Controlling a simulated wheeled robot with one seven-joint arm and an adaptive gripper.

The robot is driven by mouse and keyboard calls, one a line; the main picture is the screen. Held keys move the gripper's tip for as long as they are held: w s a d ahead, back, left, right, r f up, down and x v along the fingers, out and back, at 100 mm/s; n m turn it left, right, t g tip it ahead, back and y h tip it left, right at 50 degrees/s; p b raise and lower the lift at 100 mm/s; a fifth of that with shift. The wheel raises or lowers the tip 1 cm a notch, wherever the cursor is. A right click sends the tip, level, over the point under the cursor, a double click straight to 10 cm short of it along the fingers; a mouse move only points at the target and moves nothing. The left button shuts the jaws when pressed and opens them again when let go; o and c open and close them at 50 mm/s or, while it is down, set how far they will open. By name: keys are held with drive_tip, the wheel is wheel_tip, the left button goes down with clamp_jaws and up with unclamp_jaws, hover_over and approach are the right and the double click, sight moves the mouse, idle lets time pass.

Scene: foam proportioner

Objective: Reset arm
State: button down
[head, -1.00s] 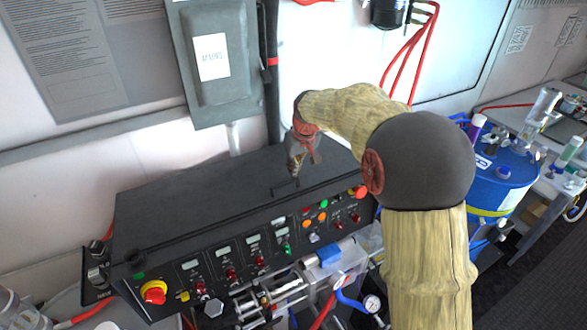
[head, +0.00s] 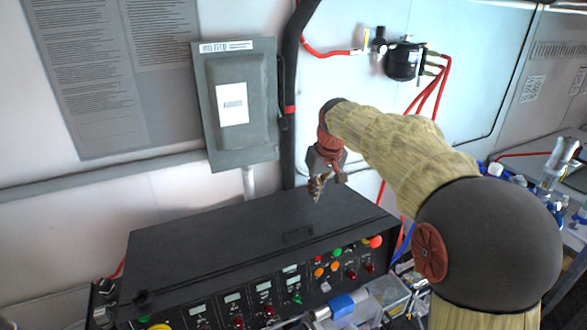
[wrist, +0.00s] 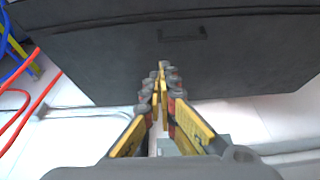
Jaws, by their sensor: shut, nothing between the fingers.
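My gripper (head: 317,196) hangs above the top of the black control console, its fingers pointing down. In the wrist view my gripper (wrist: 162,72) shows its fingers together with nothing between them. My arm in its tan sleeve runs from the lower right up and over to it in the head view. The black console (head: 190,250) stands below, with lit buttons and small displays along its front. Its lid and recessed handle also show in the wrist view (wrist: 110,65).
A grey electrical box (head: 240,145) hangs on the wall behind the console, with a black conduit (head: 291,90) beside it. A black canister (head: 403,62) with red hoses is on the wall at upper right. Bottles and fittings crowd the bench (head: 545,150) at the right.

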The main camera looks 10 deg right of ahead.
drive_tip(key=s+f+m+b, duration=0.1)
drive_tip(key=s+f+b, duration=0.6)
drive_tip(key=s, duration=0.6)
drive_tip(key=s+d+f+m+t+b, duration=0.1)
drive_tip(key=s+f+b, duration=0.7)
drive_tip(key=s+f, duration=0.2)
drive_tip(key=s+d+f+t+h+b, duration=0.1)
drive_tip(key=s+f+b, duration=0.7)
drive_tip(key=s, duration=0.7)
drive_tip(key=shift+s+f+m, duration=0.3)
drive_tip(key=shift+f+m, duration=0.05)
drive_tip(key=shift+m, duration=0.05)
